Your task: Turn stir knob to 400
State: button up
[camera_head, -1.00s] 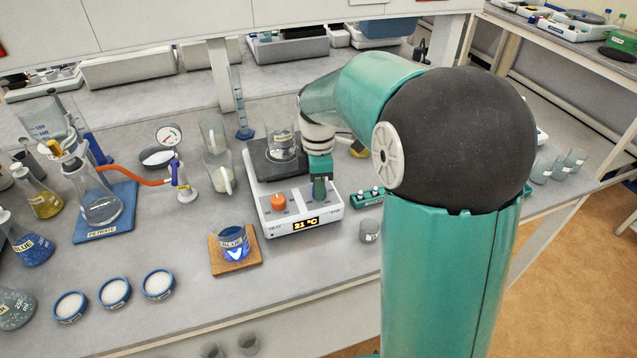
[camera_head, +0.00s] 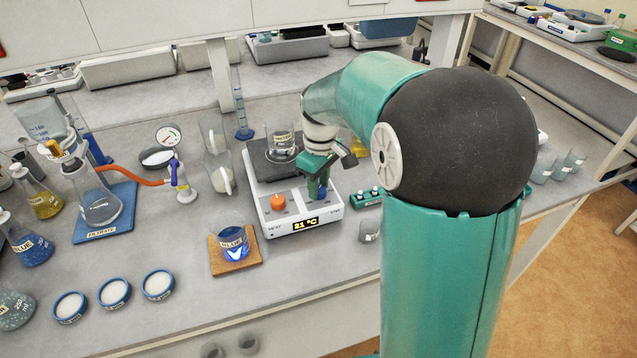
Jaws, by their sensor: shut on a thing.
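The white hotplate stirrer (camera_head: 262,214) stands mid-bench, with a dark top plate, an orange heat knob (camera_head: 278,202) at front left and a display (camera_head: 305,223) that seems to read 21 °C. My gripper (camera_head: 317,190) points down at the front right of the panel, shut on the stir knob (camera_head: 322,195). Only a small bluish part of that knob shows between and below the fingers. Its pointer and scale are hidden, so its setting cannot be read. A glass beaker (camera_head: 281,147) stands on the top plate behind my gripper.
A blue beaker on a cork mat (camera_head: 222,267) stands in front of the stirrer. A small green-topped box (camera_head: 367,197) and a small glass beaker (camera_head: 369,231) are close on its right. Glassware with an orange hose (camera_head: 135,180) is at left.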

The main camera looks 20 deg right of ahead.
jog(key=m, duration=1.3)
jog(key=shift+m, duration=0.4)
jog(key=m, duration=0.5)
jog(key=shift+t, duration=0.4)
jog(key=shift+s+d+m, duration=0.1)
jog(key=shift+m, duration=2.2)
jog(key=o, duration=1)
jog(key=shift+r, duration=0.1)
